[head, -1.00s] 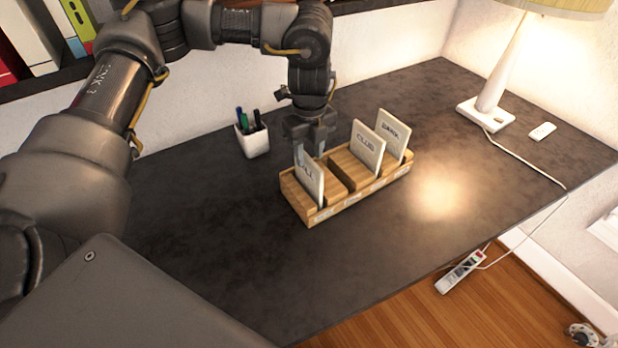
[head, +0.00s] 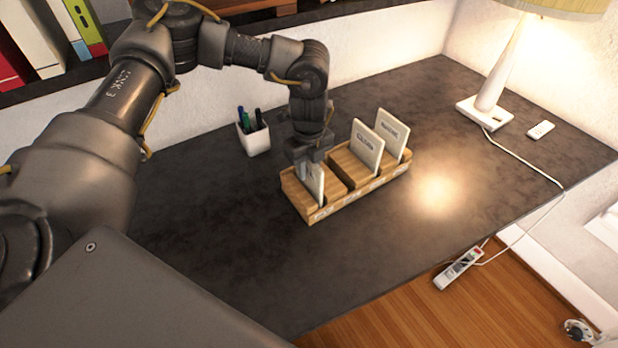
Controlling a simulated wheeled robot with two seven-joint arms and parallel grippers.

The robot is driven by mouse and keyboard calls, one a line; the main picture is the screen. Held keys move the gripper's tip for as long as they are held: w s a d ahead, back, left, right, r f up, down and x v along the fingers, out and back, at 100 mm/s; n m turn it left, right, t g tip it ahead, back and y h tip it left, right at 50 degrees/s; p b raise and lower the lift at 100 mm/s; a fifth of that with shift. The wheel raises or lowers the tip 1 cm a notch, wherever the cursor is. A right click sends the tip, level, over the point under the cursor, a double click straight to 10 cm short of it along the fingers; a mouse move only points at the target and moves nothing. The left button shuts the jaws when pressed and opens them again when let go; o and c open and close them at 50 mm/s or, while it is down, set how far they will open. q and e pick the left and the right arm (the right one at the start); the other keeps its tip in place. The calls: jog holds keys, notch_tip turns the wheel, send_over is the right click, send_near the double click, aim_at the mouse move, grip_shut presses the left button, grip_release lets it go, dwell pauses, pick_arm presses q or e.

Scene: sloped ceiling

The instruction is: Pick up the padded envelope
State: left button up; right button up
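A wooden sorter (head: 347,203) stands on the dark desk and holds three upright pale padded-looking pieces with dark lettering. The left piece (head: 317,184) is in the left compartment. The middle piece (head: 367,146) and the right piece (head: 393,132) stand further right and back. I cannot tell which one is the padded envelope. My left gripper (head: 309,170) points down at the top of the left piece and covers part of it. Its fingers are too small and hidden to show whether they are closed on it. My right gripper is not in view.
A white pen cup (head: 254,140) with several pens stands behind and left of the sorter. A lamp (head: 497,75) and a small white remote (head: 541,130) are at the back right. A power strip (head: 459,268) lies below the desk's front edge. The desk right of the sorter is clear.

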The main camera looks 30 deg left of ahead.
pick_arm(q)
grip_shut()
notch_tip(320, 180, up, 10)
jog(key=shift+r+b, duration=0.1)
jog(key=shift+b, duration=0.9)
